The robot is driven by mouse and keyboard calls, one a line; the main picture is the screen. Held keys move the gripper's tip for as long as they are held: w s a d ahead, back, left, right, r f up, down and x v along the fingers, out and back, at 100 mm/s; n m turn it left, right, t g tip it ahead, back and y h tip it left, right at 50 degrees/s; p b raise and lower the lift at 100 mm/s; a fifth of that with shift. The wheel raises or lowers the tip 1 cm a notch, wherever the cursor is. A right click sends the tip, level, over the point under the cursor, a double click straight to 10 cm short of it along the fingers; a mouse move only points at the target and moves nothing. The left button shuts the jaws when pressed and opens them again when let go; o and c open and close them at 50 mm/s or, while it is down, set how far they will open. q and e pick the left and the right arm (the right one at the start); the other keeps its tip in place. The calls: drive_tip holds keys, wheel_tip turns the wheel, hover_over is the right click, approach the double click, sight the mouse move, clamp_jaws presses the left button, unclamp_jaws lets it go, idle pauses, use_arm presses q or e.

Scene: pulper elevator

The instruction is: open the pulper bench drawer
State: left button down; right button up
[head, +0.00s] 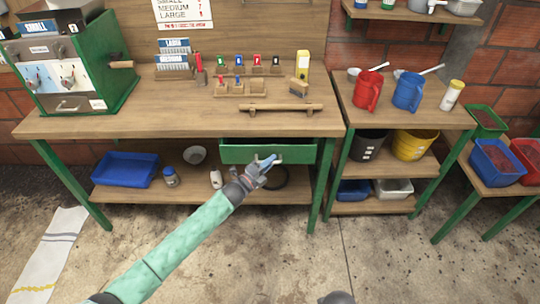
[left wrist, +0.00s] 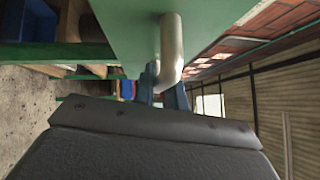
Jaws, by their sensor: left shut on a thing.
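The pulper bench drawer has a green front (head: 236,154) under the right half of the wooden bench top. A dark opening shows above the front, so the drawer stands a little way out. Its metal bar handle (left wrist: 171,45) shows large in the left wrist view, against the green drawer front (left wrist: 130,25). My left gripper (head: 270,161) is at the handle in the head view, with the arm reaching up from the lower left. Its blue fingers (left wrist: 164,92) are shut on the handle, one on each side of the bar.
The bench top (head: 190,118) carries a green pulper machine (head: 115,65), small tools and a wooden bar (head: 280,107). The shelf below holds a blue tray (head: 125,169) and small containers. A shelved stand (head: 420,118) is close on the right. The concrete floor in front is open.

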use_arm(q)
drive_tip(key=s, duration=2.2)
drive_tip(key=shift+p, duration=0.35)
use_arm(e)
drive_tip(key=shift+d+f, duration=0.1)
drive_tip(key=shift+f, duration=2)
use_arm(q)
drive_tip(key=c, duration=1.4)
unclamp_jaws()
drive_tip(key=shift+c, duration=0.2)
drive_tip(key=b+v, duration=0.2)
drive_tip(key=v, duration=0.6)
use_arm(e)
wheel_tip(320, 180, up, 11)
drive_tip(key=shift+s, duration=0.3)
